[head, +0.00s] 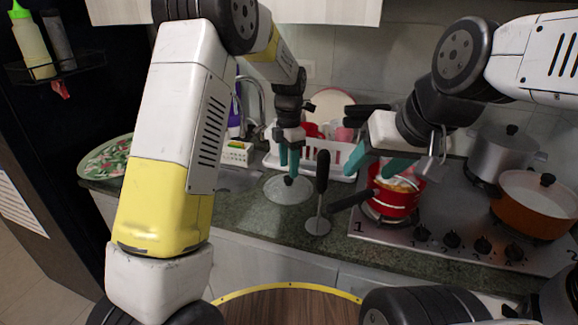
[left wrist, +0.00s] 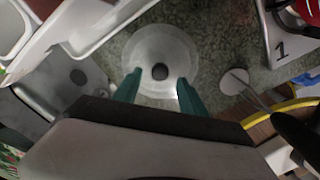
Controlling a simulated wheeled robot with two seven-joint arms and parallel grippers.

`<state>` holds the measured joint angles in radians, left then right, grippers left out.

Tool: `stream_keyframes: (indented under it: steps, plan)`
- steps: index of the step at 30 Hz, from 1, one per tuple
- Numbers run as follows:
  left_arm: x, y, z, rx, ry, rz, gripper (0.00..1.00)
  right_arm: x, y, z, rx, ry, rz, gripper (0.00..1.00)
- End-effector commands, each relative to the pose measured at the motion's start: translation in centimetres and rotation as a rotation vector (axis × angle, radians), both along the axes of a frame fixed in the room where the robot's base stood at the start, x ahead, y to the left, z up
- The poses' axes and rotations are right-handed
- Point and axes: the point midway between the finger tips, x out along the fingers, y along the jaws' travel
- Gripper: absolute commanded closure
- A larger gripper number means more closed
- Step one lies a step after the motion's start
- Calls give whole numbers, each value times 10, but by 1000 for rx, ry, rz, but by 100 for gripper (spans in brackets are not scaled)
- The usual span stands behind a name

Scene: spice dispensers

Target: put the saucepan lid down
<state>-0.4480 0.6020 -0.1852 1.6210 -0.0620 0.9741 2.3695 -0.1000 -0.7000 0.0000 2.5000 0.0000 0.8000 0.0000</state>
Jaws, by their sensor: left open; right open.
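The saucepan lid (head: 276,191) is a round, clear disc with a dark knob, lying flat on the green-grey counter. It also shows in the left wrist view (left wrist: 160,40). My left gripper (head: 289,176) has teal fingers and is directly above the lid, around or just over its knob. In the left wrist view the left gripper (left wrist: 156,88) is open, its fingers apart on either side of the knob and not touching it. My right gripper (head: 376,162) is open near the red saucepan (head: 391,203) on the stove; part of that pan is hidden by it.
A dish rack (head: 318,165) stands behind the lid. A dark-handled utensil with a round flat end (head: 318,226) is right of the lid. The stove (head: 445,225) carries a steel pot (head: 501,152) and an orange-brown pan (head: 535,207). A sink (head: 238,180) lies to the left.

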Motion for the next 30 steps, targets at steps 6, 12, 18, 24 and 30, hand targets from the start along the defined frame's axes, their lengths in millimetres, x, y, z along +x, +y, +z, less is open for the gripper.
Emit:
stream_keyframes:
  steps: [6,12,18,24,30]
  plan:
    - [0,-1,47,-2,-3,0,51,0,0,0,0,0,0,43]
    - [0,-1,71,-1,0,-1,51,0,0,0,0,0,0,43]
    - [-14,17,98,-36,-29,-121,51,0,0,0,0,0,0,43]
    - [-70,63,151,-94,-167,-570,51,0,0,0,0,0,0,43]
    - [-145,103,183,-31,-353,-1097,51,0,0,0,0,0,0,43]
